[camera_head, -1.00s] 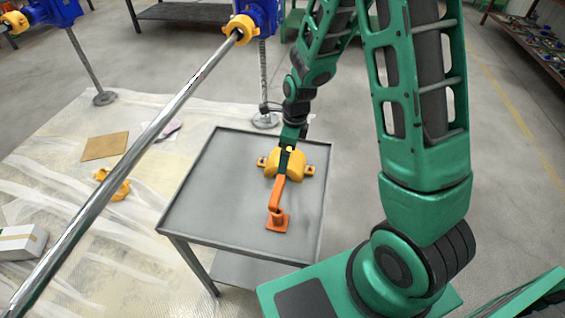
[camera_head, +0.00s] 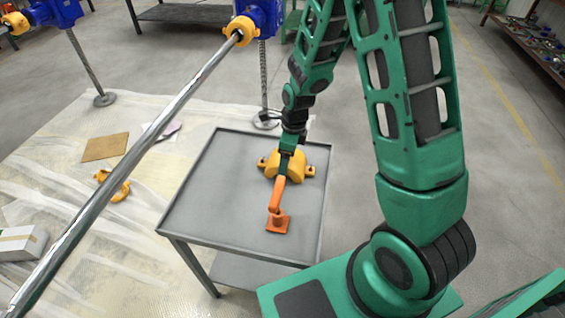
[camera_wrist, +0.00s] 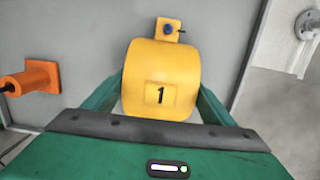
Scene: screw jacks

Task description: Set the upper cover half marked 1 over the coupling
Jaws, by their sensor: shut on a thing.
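The yellow upper cover half marked 1 (camera_wrist: 161,78) lies on the grey table and sits between the two green fingers of my gripper (camera_wrist: 160,100) in the wrist view. The fingers are shut on its two sides. A lug with a dark bolt shows at its far end. In the head view the cover half (camera_head: 293,166) is partly hidden behind my gripper (camera_head: 285,160). The long steel shaft (camera_head: 130,160) runs to a yellow coupling part (camera_head: 240,30) beside a blue screw jack (camera_head: 262,16).
An orange tool (camera_head: 277,213) stands on the grey table (camera_head: 215,215) close to the cover half. Another yellow cover piece (camera_head: 116,187) and a brown sheet (camera_head: 105,147) lie on the floor sheeting. The table's left part is clear.

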